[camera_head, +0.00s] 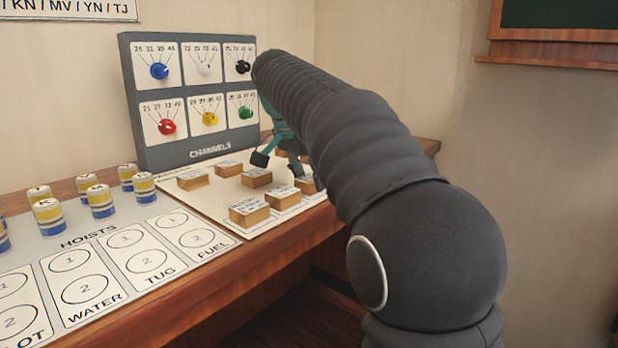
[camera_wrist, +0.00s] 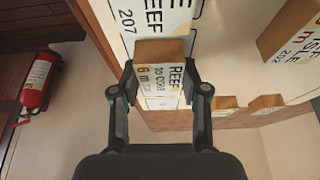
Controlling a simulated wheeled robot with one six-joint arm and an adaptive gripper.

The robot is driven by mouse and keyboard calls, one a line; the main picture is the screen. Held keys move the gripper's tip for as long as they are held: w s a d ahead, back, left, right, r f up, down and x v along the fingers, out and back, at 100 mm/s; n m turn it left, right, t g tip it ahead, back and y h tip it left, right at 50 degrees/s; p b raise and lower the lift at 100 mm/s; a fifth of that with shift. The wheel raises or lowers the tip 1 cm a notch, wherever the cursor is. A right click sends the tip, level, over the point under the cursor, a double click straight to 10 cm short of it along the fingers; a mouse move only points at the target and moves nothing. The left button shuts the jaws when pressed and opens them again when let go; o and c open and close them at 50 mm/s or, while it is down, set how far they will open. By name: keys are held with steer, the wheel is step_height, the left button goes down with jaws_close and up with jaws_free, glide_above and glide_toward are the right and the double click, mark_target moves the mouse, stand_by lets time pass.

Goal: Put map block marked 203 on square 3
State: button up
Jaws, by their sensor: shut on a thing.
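My gripper (camera_wrist: 160,88) is shut on a wooden block (camera_wrist: 162,72) with a white printed top. In the head view my gripper (camera_head: 279,165) is over the white board (camera_head: 220,198) among several wooden blocks, partly hidden by my arm. The held block cannot be made out clearly there. In the wrist view a block marked 207 (camera_wrist: 150,18) is just above the held block, and one marked 202 (camera_wrist: 300,50) is at the right. No block marked 203 and no square 3 can be read.
The grey CHANNELS panel (camera_head: 190,100) with coloured knobs stands behind the board. A HOISTS board (camera_head: 140,225) with several striped cylinders lies at the left. A block (camera_head: 250,210) stands near the desk's front edge. A fire extinguisher (camera_wrist: 37,82) shows at left in the wrist view.

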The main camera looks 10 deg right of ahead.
steer(key=shift+f, duration=0.15)
steer(key=o, duration=1.1)
steer(key=p+v, duration=0.1)
steer(key=v, duration=1.1)
steer(key=shift+r, duration=0.2)
steer(key=shift+d, duration=0.1)
